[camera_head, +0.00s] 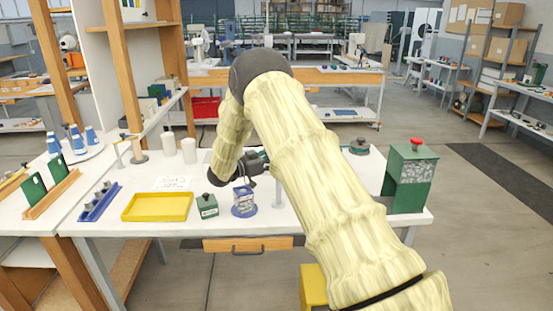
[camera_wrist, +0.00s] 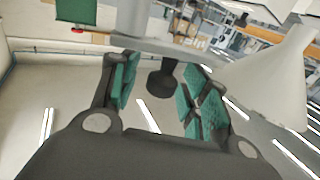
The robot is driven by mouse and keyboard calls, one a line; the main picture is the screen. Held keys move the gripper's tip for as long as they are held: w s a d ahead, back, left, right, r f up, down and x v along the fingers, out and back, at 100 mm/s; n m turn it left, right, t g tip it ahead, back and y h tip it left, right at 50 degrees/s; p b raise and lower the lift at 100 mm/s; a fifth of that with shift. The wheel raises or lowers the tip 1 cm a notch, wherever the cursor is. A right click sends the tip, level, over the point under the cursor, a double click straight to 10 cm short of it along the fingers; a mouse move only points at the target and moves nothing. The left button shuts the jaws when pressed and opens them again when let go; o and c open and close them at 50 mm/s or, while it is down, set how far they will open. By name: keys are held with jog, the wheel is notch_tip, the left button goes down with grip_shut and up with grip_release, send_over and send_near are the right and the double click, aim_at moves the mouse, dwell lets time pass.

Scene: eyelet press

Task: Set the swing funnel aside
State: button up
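The swing funnel shows in the wrist view, which is upside down, as a pale cone (camera_wrist: 262,82) at the right. A grey swing arm (camera_wrist: 185,52) runs from it to a grey post (camera_wrist: 133,16). A dark knob (camera_wrist: 162,82) stands on this arm. My gripper (camera_wrist: 165,88) is open, with one green-padded finger on each side of the knob and visible gaps to both. In the head view my gripper (camera_head: 254,162) is above the table near the post (camera_head: 278,192); my arm hides the funnel there.
On the white table (camera_head: 330,222) stand a green hopper with a red knob (camera_head: 409,180), a blue-and-white device (camera_head: 244,202), a small green box (camera_head: 207,206), a yellow tray (camera_head: 157,207), a blue rack (camera_head: 98,203) and white cylinders (camera_head: 189,151). Bare tabletop lies left of the hopper.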

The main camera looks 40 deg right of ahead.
jog(key=shift+w+a, duration=0.1)
jog(key=shift+a, duration=0.15)
jog(key=a, duration=0.7)
jog(key=w+a, duration=0.1)
jog(key=a, duration=0.3)
jog(key=shift+w+a, duration=0.1)
jog(key=shift+a, duration=0.2)
